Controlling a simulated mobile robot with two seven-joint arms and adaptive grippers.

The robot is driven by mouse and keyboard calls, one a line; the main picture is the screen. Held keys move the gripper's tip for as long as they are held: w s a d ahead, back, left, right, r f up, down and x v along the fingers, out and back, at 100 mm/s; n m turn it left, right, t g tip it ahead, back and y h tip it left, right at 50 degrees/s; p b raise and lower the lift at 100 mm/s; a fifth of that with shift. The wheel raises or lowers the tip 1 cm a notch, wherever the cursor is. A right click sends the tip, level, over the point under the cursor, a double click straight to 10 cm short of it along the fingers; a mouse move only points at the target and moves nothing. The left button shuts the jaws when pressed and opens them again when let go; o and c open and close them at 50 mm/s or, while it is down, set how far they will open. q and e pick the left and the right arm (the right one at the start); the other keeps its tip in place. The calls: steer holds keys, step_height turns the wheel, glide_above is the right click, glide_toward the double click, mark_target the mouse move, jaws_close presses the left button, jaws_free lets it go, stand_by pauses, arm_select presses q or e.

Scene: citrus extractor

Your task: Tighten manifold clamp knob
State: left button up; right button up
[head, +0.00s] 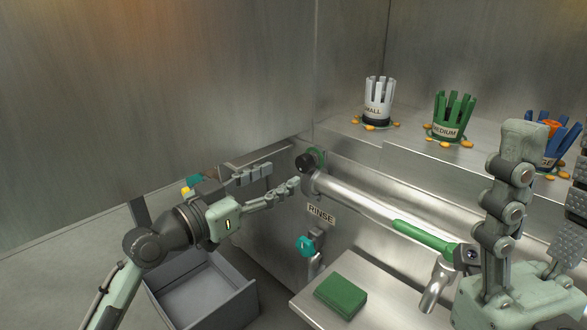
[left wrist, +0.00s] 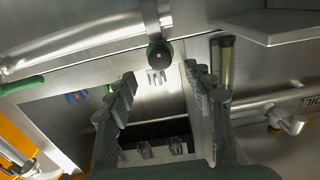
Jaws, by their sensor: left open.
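The black clamp knob (head: 305,162), with a green ring behind it, sits at the left end of the shiny manifold pipe (head: 355,197). In the left wrist view the knob (left wrist: 160,54) is just beyond the fingertips, roughly centred between them. My left gripper (head: 282,175) is open and empty, its fingers pointing at the knob from the left, apparently with a small gap. Both its fingers show in the left wrist view (left wrist: 159,76). My right gripper (head: 552,150) stands at the right with its fingers spread and nothing visible between them.
White (head: 378,100), green (head: 453,115) and blue (head: 560,140) cups stand on the back ledge. A green sponge (head: 341,296) lies on the front shelf. A teal valve handle (head: 305,246) is below the RINSE label (head: 321,214). A grey bin (head: 205,290) is at lower left.

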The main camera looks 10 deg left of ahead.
arm_select(q)
steer(key=shift+v, duration=1.9)
